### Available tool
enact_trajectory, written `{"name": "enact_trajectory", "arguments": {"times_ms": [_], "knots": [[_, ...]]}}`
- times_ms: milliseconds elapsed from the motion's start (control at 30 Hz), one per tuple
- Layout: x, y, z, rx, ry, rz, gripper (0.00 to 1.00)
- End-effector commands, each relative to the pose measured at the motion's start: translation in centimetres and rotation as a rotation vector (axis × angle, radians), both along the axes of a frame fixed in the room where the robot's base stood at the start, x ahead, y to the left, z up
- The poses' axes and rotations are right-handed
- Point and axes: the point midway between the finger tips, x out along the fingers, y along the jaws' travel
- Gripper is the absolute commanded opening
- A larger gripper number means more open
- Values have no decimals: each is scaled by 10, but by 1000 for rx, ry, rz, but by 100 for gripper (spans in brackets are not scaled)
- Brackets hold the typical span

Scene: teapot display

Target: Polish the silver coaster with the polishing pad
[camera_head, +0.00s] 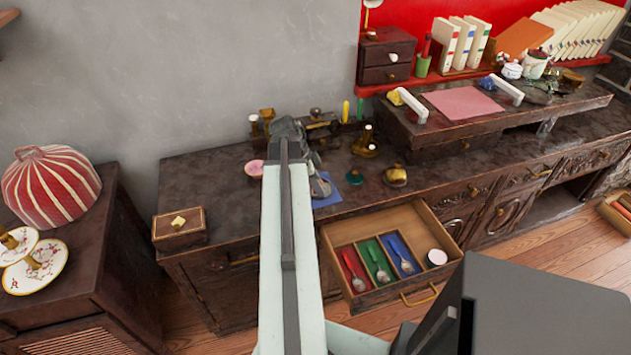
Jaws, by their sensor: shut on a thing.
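My arm reaches over the dark wooden counter, and my gripper (290,132) is at its far end, mostly hidden by the arm. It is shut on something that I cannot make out. A silver-grey round piece (320,188), which looks like the coaster, lies on a blue cloth (329,201) just right of the arm, partly covered by it. A round pink-topped piece (254,168) is just left of the arm; I cannot tell if it is the polishing pad. A similar pale pink round piece (437,257) sits in the open drawer (330,236).
The drawer holds spoons in red, green and blue compartments. Brass pieces (366,142) and a green-based knob (355,176) stand right of the arm. A wooden box (180,227) is at the counter's left end. A raised shelf (470,125) bears a pink cloth (463,103).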

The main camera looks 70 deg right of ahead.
Motion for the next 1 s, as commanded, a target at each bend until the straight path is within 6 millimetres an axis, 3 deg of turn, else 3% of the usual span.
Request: {"name": "enact_trajectory", "arguments": {"times_ms": [167, 433, 1000], "knots": [[-4, 0, -1, 1, 0, 0, 0], [-5, -18, 2, 1, 0, 0, 0], [13, -14, 0, 1, 0, 0, 0]]}}
